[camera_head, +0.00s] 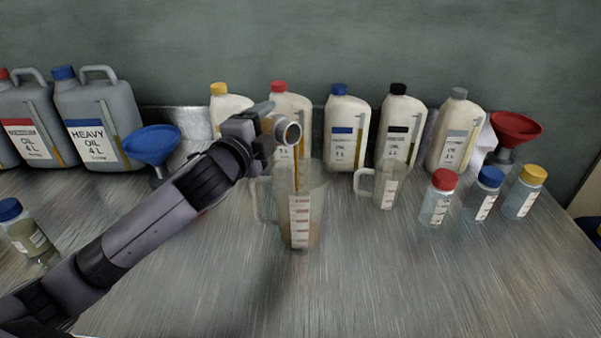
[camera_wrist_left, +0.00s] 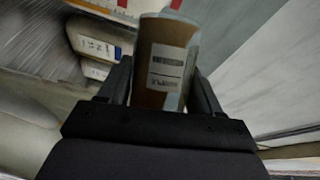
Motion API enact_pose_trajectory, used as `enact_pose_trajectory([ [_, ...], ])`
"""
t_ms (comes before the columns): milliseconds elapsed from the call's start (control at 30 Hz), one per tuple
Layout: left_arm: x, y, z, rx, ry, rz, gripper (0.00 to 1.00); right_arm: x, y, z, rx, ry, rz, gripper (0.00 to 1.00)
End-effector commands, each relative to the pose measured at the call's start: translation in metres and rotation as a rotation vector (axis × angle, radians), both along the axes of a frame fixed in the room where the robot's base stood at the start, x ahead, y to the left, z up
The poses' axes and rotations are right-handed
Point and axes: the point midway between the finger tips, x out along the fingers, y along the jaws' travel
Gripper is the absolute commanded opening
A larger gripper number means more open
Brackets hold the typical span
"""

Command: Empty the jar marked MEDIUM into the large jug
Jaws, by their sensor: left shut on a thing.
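My left gripper (camera_head: 266,132) is shut on a small jar (camera_head: 289,131), held tilted on its side above the large jug (camera_head: 311,205). The jar's open mouth faces right, and a thin amber stream falls from it into the jug. In the left wrist view the jar (camera_wrist_left: 167,65) sits between both fingers (camera_wrist_left: 160,92), with brown oil inside and a white label too small to read. The large jug is clear, upright, with red scale marks, and holds some brownish oil low down. My right gripper is out of view.
A smaller measuring jug (camera_head: 385,188) stands right of the large one. Three capped jars (camera_head: 437,205) stand at the right, another jar (camera_head: 27,235) at far left. Blue (camera_head: 152,145) and red (camera_head: 515,128) funnels and several oil bottles (camera_head: 346,135) line the back. The front table is clear.

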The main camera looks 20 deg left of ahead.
Motion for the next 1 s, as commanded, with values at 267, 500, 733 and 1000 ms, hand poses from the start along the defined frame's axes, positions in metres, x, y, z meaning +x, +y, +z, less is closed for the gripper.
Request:
enact_pose_trajectory([
  [267, -0.0001, -0.0001, 0.0031, 0.029, -0.015, 0.0, 0.29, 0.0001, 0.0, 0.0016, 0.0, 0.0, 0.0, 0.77],
  [500, -0.0003, -0.0004, 0.0049, 0.052, -0.027, 0.0, 0.29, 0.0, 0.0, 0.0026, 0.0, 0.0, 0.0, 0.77],
  [733, -0.0005, -0.0008, 0.0065, 0.075, -0.037, -0.001, 0.29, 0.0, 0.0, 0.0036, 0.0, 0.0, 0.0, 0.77],
  [1000, -0.0006, -0.0012, 0.0088, 0.103, -0.051, -0.001, 0.29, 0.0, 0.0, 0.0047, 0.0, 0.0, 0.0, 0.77],
])
